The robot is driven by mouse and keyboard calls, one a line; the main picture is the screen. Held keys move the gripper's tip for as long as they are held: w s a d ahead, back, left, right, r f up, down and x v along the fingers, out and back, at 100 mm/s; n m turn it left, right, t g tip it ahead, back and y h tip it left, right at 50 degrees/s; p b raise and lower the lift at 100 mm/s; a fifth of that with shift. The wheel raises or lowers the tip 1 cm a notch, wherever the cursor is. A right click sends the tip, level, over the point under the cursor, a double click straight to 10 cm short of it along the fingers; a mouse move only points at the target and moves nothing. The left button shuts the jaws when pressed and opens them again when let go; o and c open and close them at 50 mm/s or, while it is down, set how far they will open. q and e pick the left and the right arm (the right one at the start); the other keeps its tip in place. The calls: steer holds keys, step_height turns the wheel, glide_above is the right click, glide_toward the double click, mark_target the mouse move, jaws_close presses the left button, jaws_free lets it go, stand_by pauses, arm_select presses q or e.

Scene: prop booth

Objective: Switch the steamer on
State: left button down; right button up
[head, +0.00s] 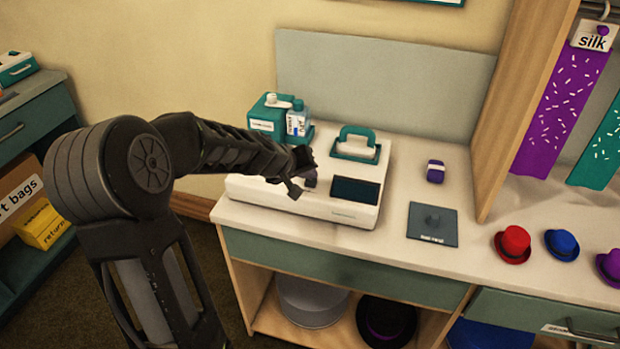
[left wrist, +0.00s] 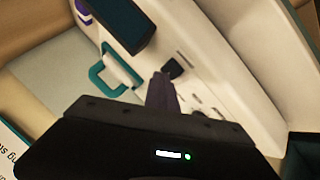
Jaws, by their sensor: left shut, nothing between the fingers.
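The steamer (head: 345,213) is a white machine on the counter with a teal handle (head: 357,137) on top and a dark screen (head: 355,190) at its front. A small dark switch (head: 310,178) sits on its top, left of the screen. In the left wrist view, the white body (left wrist: 195,45) and the dark switch (left wrist: 174,68) show just beyond my fingertips. My left gripper (head: 301,186) is shut and empty, low over the steamer's top beside the switch; I cannot tell whether it touches. It also shows in the left wrist view (left wrist: 163,85). My right gripper is out of view.
A teal box (head: 266,118) and a blue-white bottle (head: 298,123) stand behind the steamer. To the right are a purple item (head: 436,171), a grey pad (head: 433,238) and several small hats, including a red one (head: 513,244). A wooden upright (head: 520,100) bounds the counter's right part.

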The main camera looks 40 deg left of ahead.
mark_target(309, 182)
arm_select(q)
steer(key=shift+f+b, duration=0.5)
steer(key=shift+d, duration=0.1)
steer(key=shift+r, duration=0.35)
step_height(309, 182, up, 6)
steer(key=p, duration=0.5)
steer(key=shift+r+p, duration=0.1)
steer(key=shift+p, duration=0.2)
